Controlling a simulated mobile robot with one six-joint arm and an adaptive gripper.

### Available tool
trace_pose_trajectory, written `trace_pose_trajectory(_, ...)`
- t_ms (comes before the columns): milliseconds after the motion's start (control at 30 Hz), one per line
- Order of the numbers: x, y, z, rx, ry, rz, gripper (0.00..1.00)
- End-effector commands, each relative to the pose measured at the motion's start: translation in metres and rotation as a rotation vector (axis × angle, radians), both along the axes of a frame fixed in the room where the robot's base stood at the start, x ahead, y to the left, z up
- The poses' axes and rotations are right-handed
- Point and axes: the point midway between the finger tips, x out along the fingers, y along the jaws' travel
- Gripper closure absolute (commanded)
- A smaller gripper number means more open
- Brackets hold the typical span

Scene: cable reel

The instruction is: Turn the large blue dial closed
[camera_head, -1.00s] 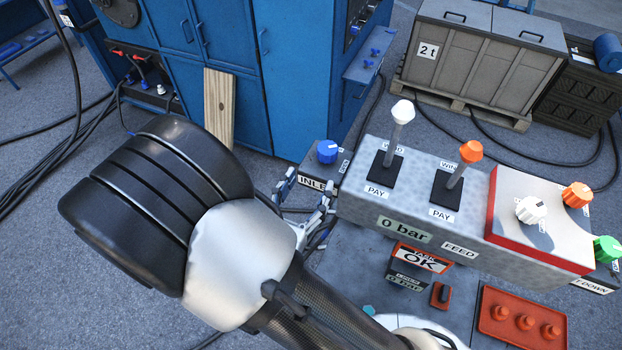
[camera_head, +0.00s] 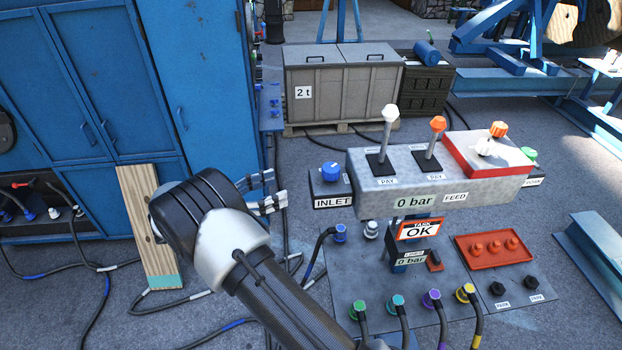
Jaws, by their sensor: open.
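The blue dial (camera_head: 330,170) sits on top of a small dark box labelled INLET (camera_head: 331,190), at the left end of the grey control console (camera_head: 365,200). The dial is in full view and nothing touches it. My gripper (camera_head: 278,188) is left of the INLET box with its fingers apart, pointing right toward the box. It is empty. A gap shows between the fingertips and the box.
The console carries a white-knobbed lever (camera_head: 388,130) and an orange-knobbed lever (camera_head: 433,140). Its display reads 0 bar. A wooden plank (camera_head: 148,225) leans on the blue cabinet (camera_head: 110,90). Coloured hose connectors (camera_head: 397,301) stand on the lower panel.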

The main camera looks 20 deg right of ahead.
Motion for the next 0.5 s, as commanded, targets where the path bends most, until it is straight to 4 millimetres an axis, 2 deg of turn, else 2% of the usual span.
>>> trace_pose_trajectory(167,0.001,-0.022,0.001,0.000,-0.001,-0.003,0.40)
trace_pose_trajectory(500,0.006,-0.096,0.001,-0.001,-0.001,-0.001,0.40)
